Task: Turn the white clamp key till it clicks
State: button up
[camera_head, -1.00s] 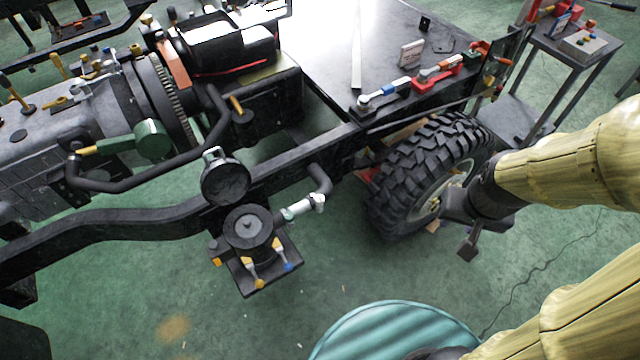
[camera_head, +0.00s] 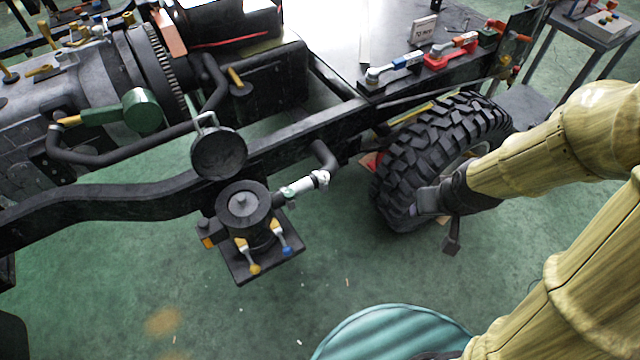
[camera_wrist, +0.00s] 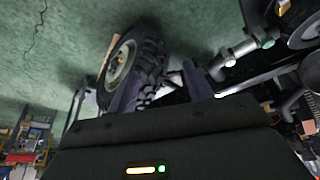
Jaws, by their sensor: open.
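A white clamp (camera_head: 303,186) with a small white key-like end (camera_head: 321,178) sits on the short dark pipe beside the black canister, left of the tyre, in the head view. Its key is too small to make out clearly. In the wrist view pale clamp-like rings (camera_wrist: 236,57) show on a pipe beyond the right finger; I cannot tell which is the task's clamp. My gripper (camera_head: 439,222) is open and empty in front of the tyre, well to the right of the clamp and apart from it. Its two fingers also show in the wrist view (camera_wrist: 160,88).
The large black tyre (camera_head: 415,165) stands between my arm and the frame. The black chassis rail (camera_head: 130,208) runs across the view. A black canister (camera_head: 241,207) has yellow and blue handles below it. A teal round object (camera_head: 365,332) is at the bottom. Green floor is open left of it.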

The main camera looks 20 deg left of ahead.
jog(key=w+a+f+n+t+y+b, duration=0.1)
jog(key=w+a+f+n+y+b, duration=0.1)
jog(key=a+f+b, duration=0.35)
jog(key=w+a+f+n+t+y+b, duration=0.1)
jog(key=a+f+y+b, duration=0.1)
jog(key=f+b, duration=0.65)
jog(key=n+t+y+b, duration=0.3)
jog(key=t+y+b, duration=0.45)
jog(key=b, duration=0.75)
send_near(324, 178)
jog(key=shift+g+y, duration=0.55)
jog(key=shift+g, duration=0.4)
jog(key=x, duration=0.4)
jog(key=b+x, duration=0.1)
jog(key=x, duration=0.3)
jog(key=w+d+b+x, duration=0.1)
jog(key=x, duration=0.4)
jog(key=shift+w+r, duration=0.1)
